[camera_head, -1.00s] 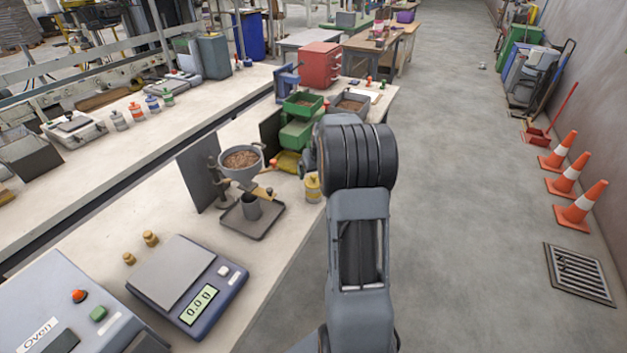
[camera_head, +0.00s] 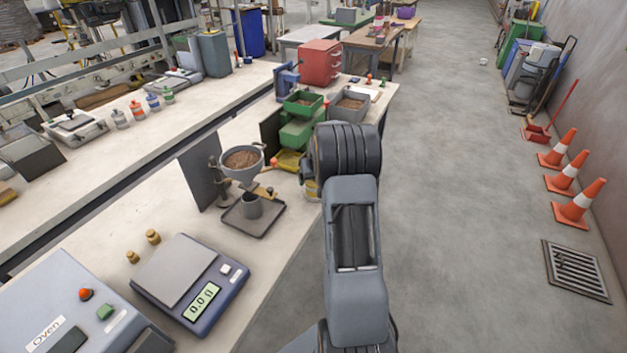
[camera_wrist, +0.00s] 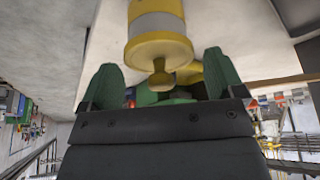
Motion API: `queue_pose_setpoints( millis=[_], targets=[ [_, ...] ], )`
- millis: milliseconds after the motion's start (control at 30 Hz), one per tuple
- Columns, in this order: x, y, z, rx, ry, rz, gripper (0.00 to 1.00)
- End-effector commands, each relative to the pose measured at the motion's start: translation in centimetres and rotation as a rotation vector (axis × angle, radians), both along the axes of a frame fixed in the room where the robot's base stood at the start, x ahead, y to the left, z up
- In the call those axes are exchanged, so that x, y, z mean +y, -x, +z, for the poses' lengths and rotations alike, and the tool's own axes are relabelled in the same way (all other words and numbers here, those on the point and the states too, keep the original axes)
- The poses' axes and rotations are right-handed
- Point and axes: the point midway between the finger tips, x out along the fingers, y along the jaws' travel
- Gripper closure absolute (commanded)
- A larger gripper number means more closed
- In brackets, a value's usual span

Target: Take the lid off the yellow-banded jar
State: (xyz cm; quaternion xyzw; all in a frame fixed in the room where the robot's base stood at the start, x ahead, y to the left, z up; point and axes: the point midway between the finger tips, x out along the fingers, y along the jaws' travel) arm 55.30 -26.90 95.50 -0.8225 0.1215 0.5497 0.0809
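The yellow-banded jar (camera_wrist: 157,20) hangs in from the top of the wrist view, which shows it upside down. It is yellow with a pale grey middle. Its yellow lid (camera_wrist: 158,49) is on and ends in a small round knob (camera_wrist: 160,80). My gripper (camera_wrist: 162,65) is open, with one green finger on each side of the knob and a visible gap to both. My fingers are hidden there.
Left of the jar, a pot of pellets (camera_head: 243,175) sits above a dark tray (camera_head: 253,222). Green bins (camera_head: 299,131) and a yellow scoop (camera_head: 288,160) stand close behind. A scale (camera_head: 190,281) lies nearer. The aisle floor (camera_head: 450,200) to the right is clear.

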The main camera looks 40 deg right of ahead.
Motion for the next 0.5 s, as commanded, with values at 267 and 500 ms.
queue_pose_setpoints(
  millis=[267,500],
  targets=[
    [-0.01,0.02,0.01,0.000,0.000,0.000,0.39],
    [-0.03,0.02,0.03,0.000,0.000,0.000,0.53]
  ],
)
